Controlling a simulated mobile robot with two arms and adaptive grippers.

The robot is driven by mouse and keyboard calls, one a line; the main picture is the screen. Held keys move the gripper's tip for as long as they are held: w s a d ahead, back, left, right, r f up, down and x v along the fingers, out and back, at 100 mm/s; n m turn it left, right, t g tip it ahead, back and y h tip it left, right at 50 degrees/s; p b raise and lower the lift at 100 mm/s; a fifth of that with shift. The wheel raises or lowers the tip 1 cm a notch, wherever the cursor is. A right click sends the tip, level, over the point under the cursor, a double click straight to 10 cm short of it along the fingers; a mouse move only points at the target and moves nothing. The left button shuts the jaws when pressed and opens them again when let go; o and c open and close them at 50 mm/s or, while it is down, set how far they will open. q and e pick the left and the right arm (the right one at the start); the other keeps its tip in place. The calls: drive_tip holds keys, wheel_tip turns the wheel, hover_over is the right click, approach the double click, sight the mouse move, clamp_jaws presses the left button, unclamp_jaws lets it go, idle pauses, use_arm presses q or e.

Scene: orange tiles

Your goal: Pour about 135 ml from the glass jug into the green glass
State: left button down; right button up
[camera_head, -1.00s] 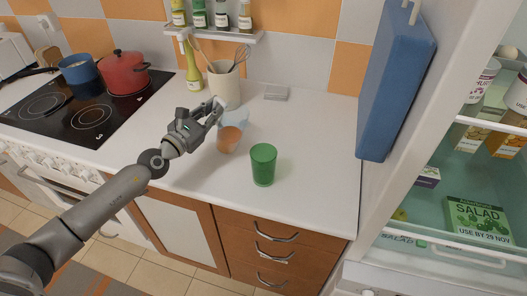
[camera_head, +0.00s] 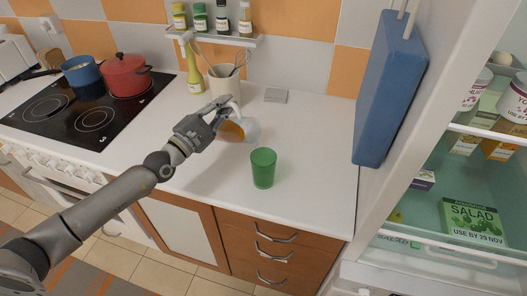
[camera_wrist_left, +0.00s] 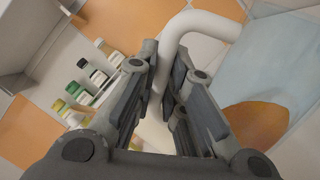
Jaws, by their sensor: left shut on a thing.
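The glass jug (camera_head: 251,131) is clear with orange liquid low in it. It is tilted, apparently held just above the white counter, behind and left of the green glass. My left gripper (camera_head: 222,108) is shut on its pale handle. In the left wrist view the handle (camera_wrist_left: 201,24) runs between the fingers (camera_wrist_left: 165,95), and the jug's wall (camera_wrist_left: 290,65) with orange liquid (camera_wrist_left: 258,124) fills the right side. The green glass (camera_head: 263,168) stands upright on the counter, apart from the jug. Its contents cannot be made out. My right gripper is not in view.
Behind the jug stand a utensil crock (camera_head: 222,84) and a yellow-green bottle (camera_head: 194,72). A small grey object (camera_head: 276,95) lies at the back. A red pot (camera_head: 126,74) is on the hob. Counter right of the glass is clear.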

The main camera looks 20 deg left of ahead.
sight(234, 102)
use_arm(q)
drive_tip(key=shift+d+r+m+p, duration=0.1)
drive_tip(key=shift+r+m+p, duration=0.3)
drive_tip(key=shift+r, duration=0.3)
drive_tip(key=shift+s+d+r+m+h+p, duration=0.2)
drive_tip(key=shift+d+r+m+p, duration=0.15)
drive_tip(key=shift+m+p, duration=0.2)
drive_tip(key=shift+s+d+r+m+h+p, duration=0.2)
drive_tip(key=shift+r+m+p, duration=0.2)
drive_tip(key=shift+m, duration=0.25)
drive_tip(key=shift+s+d+r+m+h+p, duration=0.2)
drive_tip(key=shift+s+d+r+m+p, duration=0.1)
drive_tip(key=shift+d+m, duration=0.25)
drive_tip(key=shift+s+d+r+m+h+p, duration=0.2)
drive_tip(key=shift+s+d+r+m+p, duration=0.1)
drive_tip(key=shift+d+m, duration=0.25)
drive_tip(key=shift+d, duration=0.1)
drive_tip(key=shift+w+a+r, duration=0.15)
drive_tip(key=shift+w+a, duration=0.05)
drive_tip(key=shift+a, duration=0.05)
drive_tip(key=shift+s+d+r+m+h, duration=0.2)
drive_tip(key=shift+d+r+m+h, duration=0.2)
drive_tip(key=shift+m, duration=0.5)
idle(0.3)
